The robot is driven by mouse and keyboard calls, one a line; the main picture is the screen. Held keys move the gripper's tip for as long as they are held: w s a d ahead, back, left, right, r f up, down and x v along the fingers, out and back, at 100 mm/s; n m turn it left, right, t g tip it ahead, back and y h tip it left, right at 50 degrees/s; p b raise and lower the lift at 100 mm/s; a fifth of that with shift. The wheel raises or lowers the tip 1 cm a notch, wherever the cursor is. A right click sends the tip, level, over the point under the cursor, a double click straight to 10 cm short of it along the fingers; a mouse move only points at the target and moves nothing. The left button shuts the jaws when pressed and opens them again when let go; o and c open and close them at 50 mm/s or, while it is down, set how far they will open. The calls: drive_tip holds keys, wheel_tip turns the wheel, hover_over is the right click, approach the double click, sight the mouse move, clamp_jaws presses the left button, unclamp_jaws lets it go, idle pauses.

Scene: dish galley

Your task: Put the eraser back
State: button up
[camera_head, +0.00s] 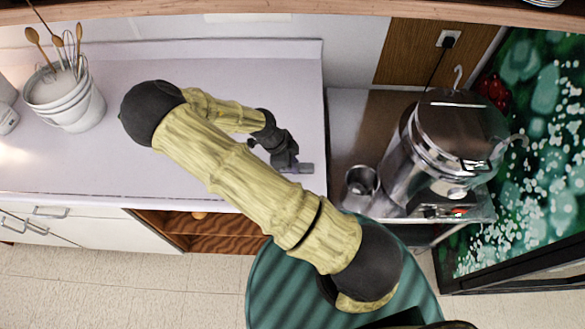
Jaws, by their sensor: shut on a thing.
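My gripper (291,163) is low over the right end of the pale counter (200,75), near its right edge. It is dark and seen from above, with the arm reaching in from the lower right. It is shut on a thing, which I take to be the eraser. A small grey piece shows at the fingertips, but I cannot tell whether it is the eraser or part of a finger. I see no other eraser and cannot tell whether the held thing touches the counter.
A white bucket (75,105) with whisks and wooden spoons stands at the counter's left. Right of the counter, a lower metal stand (350,115) holds a shiny urn (450,140) and a metal cup (361,181). An open wooden shelf (225,230) is below the counter. The counter's middle is clear.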

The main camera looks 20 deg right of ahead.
drive_tip(key=shift+f+p, duration=0.45)
drive_tip(key=shift+f, duration=1.45)
drive_tip(key=o, duration=0.9)
drive_tip(key=shift+r, duration=0.1)
drive_tip(key=b+v, duration=0.1)
drive_tip(key=v, duration=1)
drive_tip(key=shift+w+a+r+b, duration=0.1)
drive_tip(key=shift+w+b, duration=0.1)
drive_tip(key=shift+b, duration=0.2)
drive_tip(key=shift+s+r, duration=0.1)
drive_tip(key=shift+r, duration=0.25)
drive_tip(key=shift+a, duration=0.1)
drive_tip(key=shift+s, duration=0.1)
